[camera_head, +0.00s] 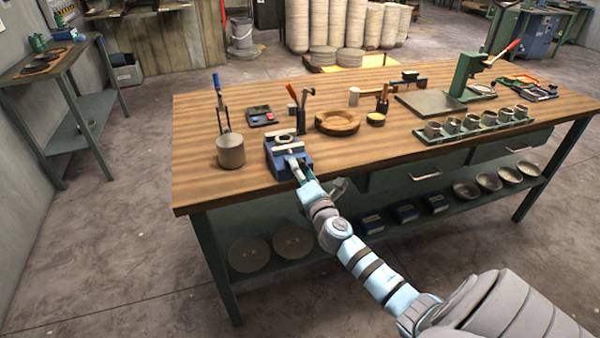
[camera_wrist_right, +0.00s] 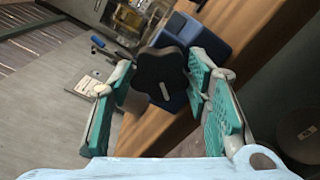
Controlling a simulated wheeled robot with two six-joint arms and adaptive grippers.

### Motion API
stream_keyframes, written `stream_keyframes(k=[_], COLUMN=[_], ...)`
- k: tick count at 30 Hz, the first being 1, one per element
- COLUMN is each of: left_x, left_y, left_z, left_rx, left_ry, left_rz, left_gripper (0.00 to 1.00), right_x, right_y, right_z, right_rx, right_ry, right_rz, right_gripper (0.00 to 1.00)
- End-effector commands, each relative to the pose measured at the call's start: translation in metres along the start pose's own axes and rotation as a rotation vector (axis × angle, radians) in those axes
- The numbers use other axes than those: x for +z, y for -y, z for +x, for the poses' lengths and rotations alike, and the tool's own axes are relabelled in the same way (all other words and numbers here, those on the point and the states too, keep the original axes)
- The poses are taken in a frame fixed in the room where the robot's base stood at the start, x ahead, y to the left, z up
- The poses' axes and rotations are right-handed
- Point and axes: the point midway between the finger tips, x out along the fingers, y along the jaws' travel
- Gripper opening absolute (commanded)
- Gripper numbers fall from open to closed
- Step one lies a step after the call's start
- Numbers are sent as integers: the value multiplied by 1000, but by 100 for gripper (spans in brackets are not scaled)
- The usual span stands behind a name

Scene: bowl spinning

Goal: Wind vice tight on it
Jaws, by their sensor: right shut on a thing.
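The blue vice (camera_head: 276,150) is at the front left edge of the workbench, with pale metal jaws on top. What sits between the jaws is too small to tell. In the right wrist view the vice's blue body (camera_wrist_right: 196,34) is behind a dark lobed knob (camera_wrist_right: 160,72) with a pale bar at its middle. My right gripper (camera_head: 300,174) is at the vice's front, at the bench edge. Its teal-padded fingers (camera_wrist_right: 162,76) are on both sides of the knob, shut on it. My left gripper is not in view.
The wooden workbench (camera_head: 225,183) also carries a grey cylinder (camera_head: 230,151) left of the vice, a round wooden piece (camera_head: 338,122) to its right, and a tray of cups (camera_head: 474,125) farther right.

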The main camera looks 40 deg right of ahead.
Motion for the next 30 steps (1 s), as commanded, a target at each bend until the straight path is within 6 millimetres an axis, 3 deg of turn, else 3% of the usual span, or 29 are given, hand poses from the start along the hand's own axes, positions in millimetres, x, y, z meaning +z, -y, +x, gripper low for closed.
stream_keyframes(k=[3, 4, 7, 19, 30], left_x=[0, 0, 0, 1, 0], left_y=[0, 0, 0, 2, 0], left_z=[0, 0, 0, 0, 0], left_rx=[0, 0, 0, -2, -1], left_ry=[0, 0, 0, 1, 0], left_rz=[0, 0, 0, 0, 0], left_gripper=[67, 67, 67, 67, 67], right_x=[-1, -1, 0, 0, -1], right_y=[1, 1, 1, 1, 1], right_z=[0, 0, 0, -8, -101], right_rx=[-2, -2, -2, -2, -2], right_ry=[-1, -1, -1, -1, -3], right_rz=[2, 2, 1, -2, -1], right_gripper=[16, 47, 63, 64, 64])
